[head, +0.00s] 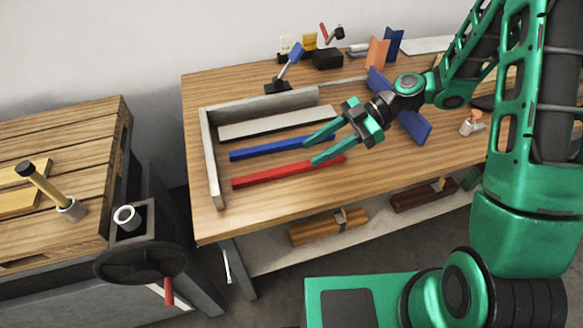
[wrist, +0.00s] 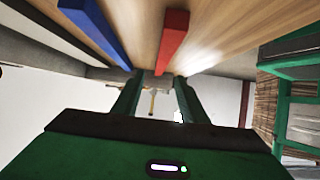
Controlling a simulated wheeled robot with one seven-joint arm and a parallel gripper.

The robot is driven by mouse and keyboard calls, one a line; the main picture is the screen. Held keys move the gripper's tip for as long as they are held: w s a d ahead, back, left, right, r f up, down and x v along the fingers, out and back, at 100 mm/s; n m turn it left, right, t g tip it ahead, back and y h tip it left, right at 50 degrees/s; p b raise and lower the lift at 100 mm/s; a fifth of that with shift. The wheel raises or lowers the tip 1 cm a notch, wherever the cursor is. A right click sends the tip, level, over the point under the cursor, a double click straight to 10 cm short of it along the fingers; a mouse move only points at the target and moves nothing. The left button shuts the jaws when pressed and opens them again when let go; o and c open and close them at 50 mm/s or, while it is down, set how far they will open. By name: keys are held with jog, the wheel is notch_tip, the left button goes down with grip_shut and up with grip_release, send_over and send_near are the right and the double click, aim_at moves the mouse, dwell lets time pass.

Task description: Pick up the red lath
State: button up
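The red lath (head: 280,173) lies on the wooden workbench near its front edge, inside the corner of a grey frame. A blue lath (head: 268,149) lies behind it, roughly parallel. My gripper (head: 308,153) is open, with its fingers pointing left above the right ends of the two laths. One fingertip appears near the blue lath and the other over the red lath. In the wrist view the red lath (wrist: 174,38) and the blue lath (wrist: 92,27) are beyond the open fingers, with nothing between them. Their exact height above the bench cannot be told.
A grey L-shaped frame (head: 210,165) bounds the laths at left and back. A pale grey bar (head: 275,123) lies behind the blue lath. A large blue piece (head: 412,122) stands right of my gripper. Another bench with a vise (head: 140,240) is at left. Bare bench lies in front.

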aim_at(291, 167)
jog(key=shift+f+x, duration=0.25)
jog(key=shift+x, duration=3.3)
jog(key=shift+d, duration=0.15)
grip_shut()
